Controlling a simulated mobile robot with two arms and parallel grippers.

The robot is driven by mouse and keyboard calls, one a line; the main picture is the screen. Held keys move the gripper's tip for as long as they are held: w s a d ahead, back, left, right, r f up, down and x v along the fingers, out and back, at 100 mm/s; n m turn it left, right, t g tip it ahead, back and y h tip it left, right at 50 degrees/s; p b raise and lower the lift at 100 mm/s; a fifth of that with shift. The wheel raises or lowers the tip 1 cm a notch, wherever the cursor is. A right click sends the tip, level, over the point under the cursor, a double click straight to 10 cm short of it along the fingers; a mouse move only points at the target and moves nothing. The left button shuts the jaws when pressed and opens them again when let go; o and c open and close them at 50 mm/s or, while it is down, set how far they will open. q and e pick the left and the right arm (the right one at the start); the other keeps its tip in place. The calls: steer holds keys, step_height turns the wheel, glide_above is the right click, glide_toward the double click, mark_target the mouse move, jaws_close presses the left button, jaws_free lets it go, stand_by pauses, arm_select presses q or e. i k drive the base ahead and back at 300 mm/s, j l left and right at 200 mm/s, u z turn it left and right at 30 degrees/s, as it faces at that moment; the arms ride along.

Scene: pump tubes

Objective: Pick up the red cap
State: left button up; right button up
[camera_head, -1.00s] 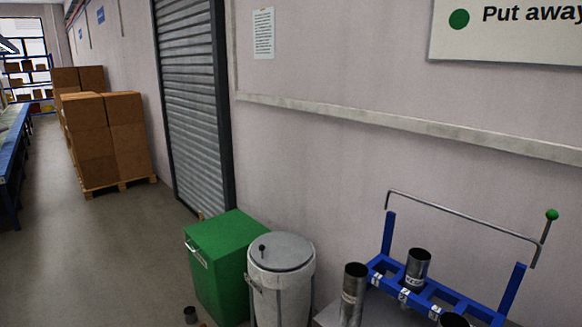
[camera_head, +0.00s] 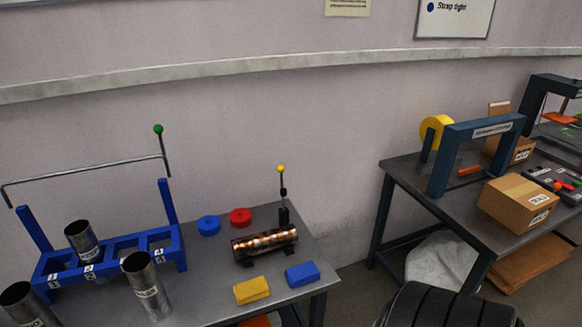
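The red cap (camera_head: 240,217) is a small round disc lying on the grey table (camera_head: 206,307), toward its back edge near the wall. A blue cap (camera_head: 209,225) of similar shape lies just to its left. Neither of my grippers is in view, and nothing covers the red cap.
A blue rack (camera_head: 110,258) with numbered slots and metal tubes (camera_head: 147,286) stands left. A dark cylinder (camera_head: 265,243) with a yellow-knobbed lever, a yellow block (camera_head: 251,290) and a blue block (camera_head: 302,274) lie nearer. Another table (camera_head: 420,178) stands right, beyond a gap.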

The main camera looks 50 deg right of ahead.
mark_target(240, 218)
steer(key=z, duration=1.3)
